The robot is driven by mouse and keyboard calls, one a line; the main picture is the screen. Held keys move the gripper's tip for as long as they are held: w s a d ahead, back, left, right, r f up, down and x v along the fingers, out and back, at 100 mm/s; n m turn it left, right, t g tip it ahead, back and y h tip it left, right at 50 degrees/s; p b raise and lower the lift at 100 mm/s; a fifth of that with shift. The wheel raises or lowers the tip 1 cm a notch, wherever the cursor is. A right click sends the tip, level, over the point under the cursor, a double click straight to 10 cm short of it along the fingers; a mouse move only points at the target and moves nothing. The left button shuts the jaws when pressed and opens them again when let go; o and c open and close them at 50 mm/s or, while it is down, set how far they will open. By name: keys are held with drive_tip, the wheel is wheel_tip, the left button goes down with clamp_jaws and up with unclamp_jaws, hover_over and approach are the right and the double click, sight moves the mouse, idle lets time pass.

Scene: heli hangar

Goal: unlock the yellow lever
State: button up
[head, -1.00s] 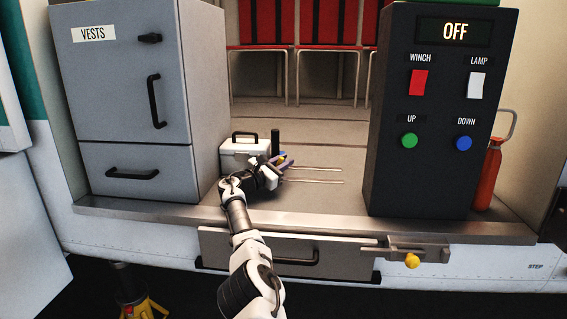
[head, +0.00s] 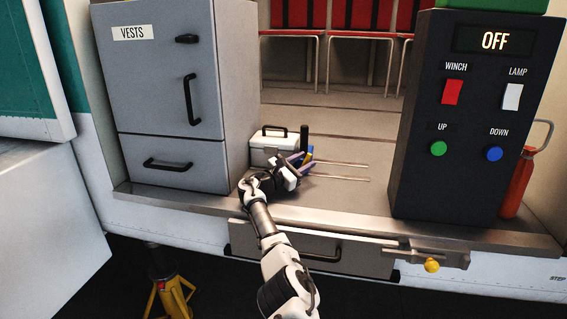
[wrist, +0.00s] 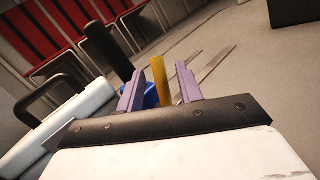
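The yellow lever shows as a yellow knob (head: 432,265) on a metal latch (head: 436,252) at the right end of the low drawer (head: 310,254), below the ledge. My gripper (head: 303,163) is well up and to the left of it, over the deck near the white case. Its purple fingers (wrist: 160,88) stand apart in the wrist view. A yellow upright piece (wrist: 159,80) and a blue piece (wrist: 151,97) show between and beyond the fingers; I cannot tell whether they touch. The lever is not seen in the wrist view.
A white case (head: 274,146) with a black handle and a dark upright cylinder (head: 304,137) stand by my gripper. Two thin metal prongs (head: 340,178) lie to the right. A grey cabinet (head: 165,80) is left, a black control panel (head: 462,120) right. The deck between is mostly clear.

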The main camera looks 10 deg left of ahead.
drive_tip(key=p+v, duration=0.6)
drive_tip(key=v, duration=0.1)
drive_tip(key=shift+r, duration=0.15)
drive_tip(key=shift+s+a+f+p, duration=0.3)
drive_tip(key=shift+s+a+p, duration=0.1)
drive_tip(key=shift+s, duration=0.25)
